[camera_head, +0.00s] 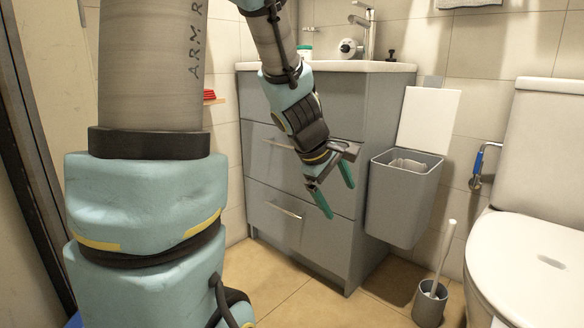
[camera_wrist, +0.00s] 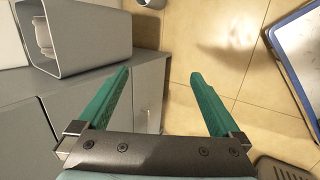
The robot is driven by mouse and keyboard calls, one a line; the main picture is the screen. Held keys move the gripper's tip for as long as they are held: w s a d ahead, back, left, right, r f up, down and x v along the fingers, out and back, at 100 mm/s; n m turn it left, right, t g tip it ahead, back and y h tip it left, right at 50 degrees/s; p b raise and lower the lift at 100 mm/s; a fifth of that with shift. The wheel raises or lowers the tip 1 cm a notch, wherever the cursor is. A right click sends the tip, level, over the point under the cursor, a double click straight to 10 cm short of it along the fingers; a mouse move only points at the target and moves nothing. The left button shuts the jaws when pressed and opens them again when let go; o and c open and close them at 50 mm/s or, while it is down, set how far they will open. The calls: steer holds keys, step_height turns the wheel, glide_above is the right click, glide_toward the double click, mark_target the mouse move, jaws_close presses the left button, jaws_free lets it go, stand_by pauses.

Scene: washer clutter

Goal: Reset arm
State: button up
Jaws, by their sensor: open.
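My gripper (camera_head: 331,198) hangs in front of the grey drawer cabinet (camera_head: 262,185) in the head view, its fingers pointing down. The two green fingers are apart with nothing between them. In the wrist view my gripper (camera_wrist: 160,85) is also open, with tiled floor and part of the cabinet front (camera_wrist: 140,105) beyond it. My arm reaches down from the top of the head view, and a large part of it hides the left side of the room.
A grey bin (camera_head: 405,205) is mounted at the cabinet's right side. A toilet (camera_head: 535,260) stands at the right, with a toilet brush holder (camera_head: 430,303) beside it. A sink counter (camera_head: 330,67) tops the cabinet. Tiled floor (camera_head: 300,305) is clear in front.

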steer(key=s+a+m+g+y+p, duration=0.1)
steer(key=s+a+m+y+p, duration=0.15)
steer(key=s+a+m, duration=0.4)
steer(key=s+a+m+g+y+p, duration=0.1)
steer(key=s+a+m+y+p, duration=0.15)
steer(key=a, duration=0.75)
step_height(320, 180, up, 38)
steer(key=m+p, duration=0.1)
steer(key=p, duration=3.7)
steer(key=shift+w, duration=0.35)
steer(key=shift+a, duration=0.1)
